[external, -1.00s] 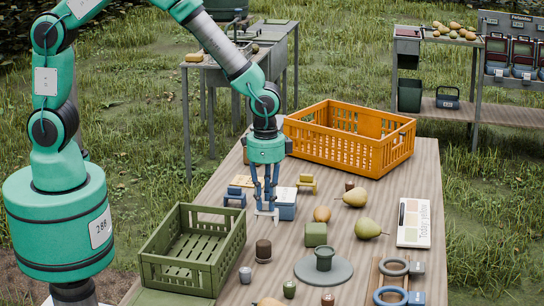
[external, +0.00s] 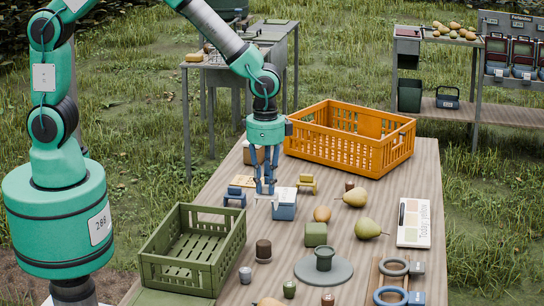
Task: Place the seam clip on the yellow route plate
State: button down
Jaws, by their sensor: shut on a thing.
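My gripper (external: 265,188) points down over the middle of the table. It is shut on a small pale piece (external: 264,197), probably the seam clip, mostly hidden by the fingers and held just above the tabletop. A small yellow-orange plate (external: 241,181) lies to the left of the gripper and may be the yellow route plate; its markings are too small to read. A blue block with a white top (external: 285,207) stands just right of the gripper.
A blue bracket-shaped piece (external: 234,197) and a yellow one (external: 306,184) stand nearby. An orange crate (external: 350,150) is behind, a green crate (external: 195,270) at front left. Pears (external: 367,229), a green block (external: 315,234) and a "Today: yellow" board (external: 414,222) lie right.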

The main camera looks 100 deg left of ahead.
aim_at(266, 186)
dwell(0.3)
notch_tip(266, 186, up, 5)
jog(key=shift+r, duration=0.2)
jog(key=s+a, duration=2.5)
jog(key=s, duration=0.1)
notch_tip(266, 186, down, 10)
jog(key=shift+w+r+m, duration=0.15)
jog(key=shift+w+m, duration=0.1)
jog(key=shift+m, duration=0.05)
jog(key=w+a+f+b, duration=0.1)
jog(key=w+a+b, duration=0.1)
jog(key=w+a, duration=0.8)
jog(key=shift+w+a+f, duration=0.2)
jog(key=shift+w, duration=0.25)
